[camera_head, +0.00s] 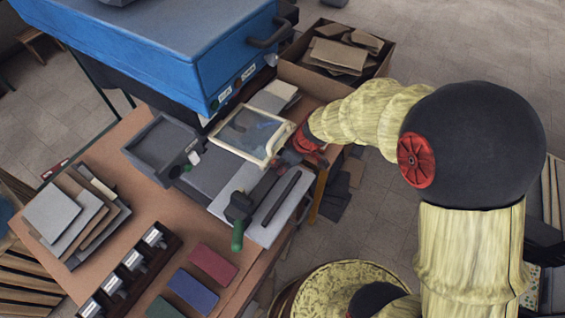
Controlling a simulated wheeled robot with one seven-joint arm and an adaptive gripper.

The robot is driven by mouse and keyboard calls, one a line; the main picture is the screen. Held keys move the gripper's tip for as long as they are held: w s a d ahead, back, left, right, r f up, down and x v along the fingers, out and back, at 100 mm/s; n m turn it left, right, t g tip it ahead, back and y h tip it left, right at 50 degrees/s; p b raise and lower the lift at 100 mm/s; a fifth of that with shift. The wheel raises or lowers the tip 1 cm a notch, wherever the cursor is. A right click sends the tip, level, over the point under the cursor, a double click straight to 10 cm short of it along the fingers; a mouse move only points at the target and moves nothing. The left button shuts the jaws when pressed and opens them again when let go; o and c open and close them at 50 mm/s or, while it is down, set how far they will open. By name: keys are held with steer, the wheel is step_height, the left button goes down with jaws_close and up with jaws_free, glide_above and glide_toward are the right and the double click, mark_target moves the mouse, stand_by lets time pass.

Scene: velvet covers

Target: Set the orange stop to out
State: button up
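My arm comes in from the right in a pale yellow sleeve. Its wrist end, with red-orange parts, is at the right side of the bench fixture, and my gripper (285,161) is dark, small and partly hidden there. I cannot tell whether its fingers are open or shut. I cannot clearly make out the orange stop; red-orange at the wrist blends with anything behind it. The fixture has a clear cover in a cream frame (291,131) and a pale plate (266,235). A dark lever with a green handle (237,238) and a dark bar (281,199) lie at the plate.
A blue machine (170,45) stands behind the fixture. A grey tray (150,172) is left of it. Stacked sheets (52,212), a rack of metal cylinders (113,287), and red (212,263) and blue (192,291) pads lie on the brown bench (150,215). A scrap box (382,64) stands behind.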

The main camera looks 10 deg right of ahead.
jaws_close()
stand_by(0.3)
steer(key=w+d+b, duration=0.2)
steer(key=w, duration=0.1)
steer(key=shift+w+d+f, duration=0.1)
steer(key=shift+w+d, duration=0.2)
steer(key=shift+d, duration=0.1)
steer(key=shift+o, duration=2)
jaws_free()
steer(key=shift+r, duration=0.25)
steer(key=v, duration=1.1)
steer(key=shift+d+r, duration=0.15)
steer(key=shift+r, duration=0.25)
